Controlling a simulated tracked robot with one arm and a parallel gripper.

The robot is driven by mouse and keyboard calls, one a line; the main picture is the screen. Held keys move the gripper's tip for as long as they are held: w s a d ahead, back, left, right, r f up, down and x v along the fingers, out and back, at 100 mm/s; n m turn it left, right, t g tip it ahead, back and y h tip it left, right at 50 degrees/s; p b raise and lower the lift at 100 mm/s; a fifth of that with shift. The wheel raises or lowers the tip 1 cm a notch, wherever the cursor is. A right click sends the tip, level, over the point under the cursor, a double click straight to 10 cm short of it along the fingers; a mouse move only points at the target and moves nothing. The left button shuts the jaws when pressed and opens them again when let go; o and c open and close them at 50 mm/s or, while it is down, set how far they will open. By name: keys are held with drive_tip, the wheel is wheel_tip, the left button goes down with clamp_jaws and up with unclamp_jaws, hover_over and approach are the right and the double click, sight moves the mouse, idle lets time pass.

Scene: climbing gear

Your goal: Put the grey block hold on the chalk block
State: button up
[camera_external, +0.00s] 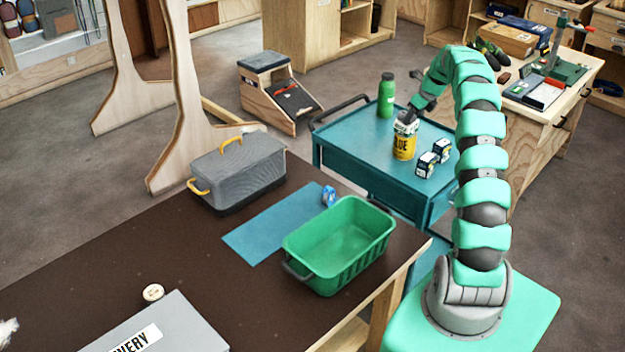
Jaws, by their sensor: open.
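Two small dark-and-white blocks, one nearer (427,165) and one farther (441,151), stand close together on the cart, right of the tin. I cannot tell whether either is the chalk block. I cannot clearly pick out the grey block hold; it may be hidden or too small to tell.
A green bottle (386,95) stands at the back of the teal cart (350,152). The brown table (185,255) holds a green bin (340,275), a blue mat (265,232), a small blue item (329,196) and a grey lidded box (238,170). The cart's front left is clear.

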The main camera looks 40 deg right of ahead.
drive_tip(key=shift+f, duration=0.2)
drive_tip(key=shift+a+r, duration=0.1)
drive_tip(key=shift+r, duration=0.25)
drive_tip(key=b+v, duration=0.1)
drive_tip(key=v, duration=1)
drive_tip(key=shift+r, duration=0.35)
drive_tip(key=shift+s, duration=0.1)
